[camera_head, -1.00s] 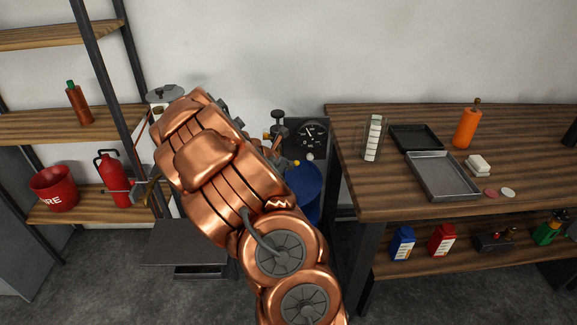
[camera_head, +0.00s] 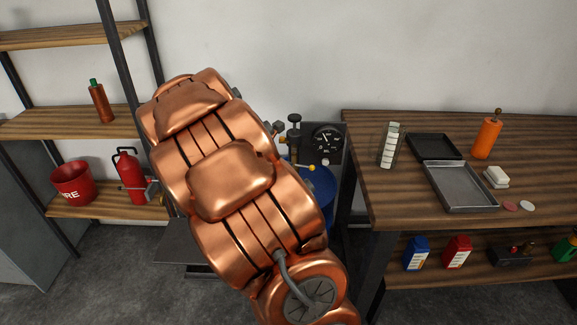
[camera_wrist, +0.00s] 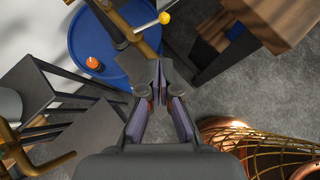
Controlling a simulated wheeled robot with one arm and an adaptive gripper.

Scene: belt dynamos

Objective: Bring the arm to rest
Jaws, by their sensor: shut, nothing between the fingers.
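My copper-coloured arm (camera_head: 232,180) rises from the bottom centre and leans up to the left in the head view. It hides part of the shelf and the bench equipment behind it. My gripper (camera_wrist: 157,82) shows in the wrist view, shut and empty, with its fingers close together. It points towards a blue round drum top (camera_wrist: 110,38) and the grey floor. In the head view I cannot make out the gripper clearly behind the arm.
The blue drum (camera_head: 318,190) and a pressure gauge (camera_head: 327,139) stand just right of the arm. A wooden workbench (camera_head: 400,205) with trays and bottles is further right. A shelf (camera_head: 70,123) with a fire extinguisher (camera_head: 131,175) is left. A wire-mesh copper piece (camera_wrist: 275,150) is low right.

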